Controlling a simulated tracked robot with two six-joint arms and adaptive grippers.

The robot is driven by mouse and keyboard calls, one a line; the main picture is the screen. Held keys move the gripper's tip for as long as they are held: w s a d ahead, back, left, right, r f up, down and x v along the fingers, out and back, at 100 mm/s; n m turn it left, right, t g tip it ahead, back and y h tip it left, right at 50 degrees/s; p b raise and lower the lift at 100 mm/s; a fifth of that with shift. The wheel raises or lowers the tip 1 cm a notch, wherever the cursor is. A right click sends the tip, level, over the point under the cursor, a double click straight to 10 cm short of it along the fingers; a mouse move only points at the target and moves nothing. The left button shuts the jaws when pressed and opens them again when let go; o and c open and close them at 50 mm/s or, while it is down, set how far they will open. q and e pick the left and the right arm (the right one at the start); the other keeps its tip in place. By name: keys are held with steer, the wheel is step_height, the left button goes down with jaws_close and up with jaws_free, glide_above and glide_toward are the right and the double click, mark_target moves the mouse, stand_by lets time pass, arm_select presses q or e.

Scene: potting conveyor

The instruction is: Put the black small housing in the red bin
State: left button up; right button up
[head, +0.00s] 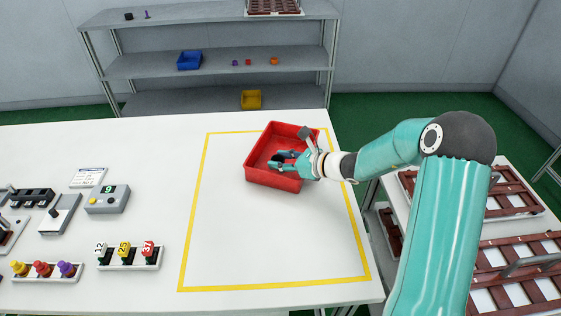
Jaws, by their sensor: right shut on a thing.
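The red bin (262,178) stands inside the yellow outline on the white table, toward its far right corner. My right gripper (279,160) reaches in from the right over the bin's right wall, with its fingertips within the bin's outline. It is shut on a small dark thing, most likely the black small housing (276,160), largely hidden by the fingers. I cannot tell whether the housing touches the bin floor. My left gripper is not in view.
At the left are a grey button box (107,200), a rack of numbered pieces (128,257) and a rack of coloured knobs (44,272). A shelf (215,65) stands behind the table. Brown trays (520,270) lie at the right. The outlined area before the bin is clear.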

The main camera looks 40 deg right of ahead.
steer(key=o, duration=0.8)
steer(key=shift+s+a+f, duration=0.1)
steer(key=shift+f, duration=0.2)
steer(key=shift+r+p, duration=0.35)
steer(key=shift+p, duration=0.1)
steer(key=shift+r+p, duration=0.35)
steer(key=shift+p, duration=0.1)
steer(key=b+v, duration=0.1)
steer(key=v, duration=1.1)
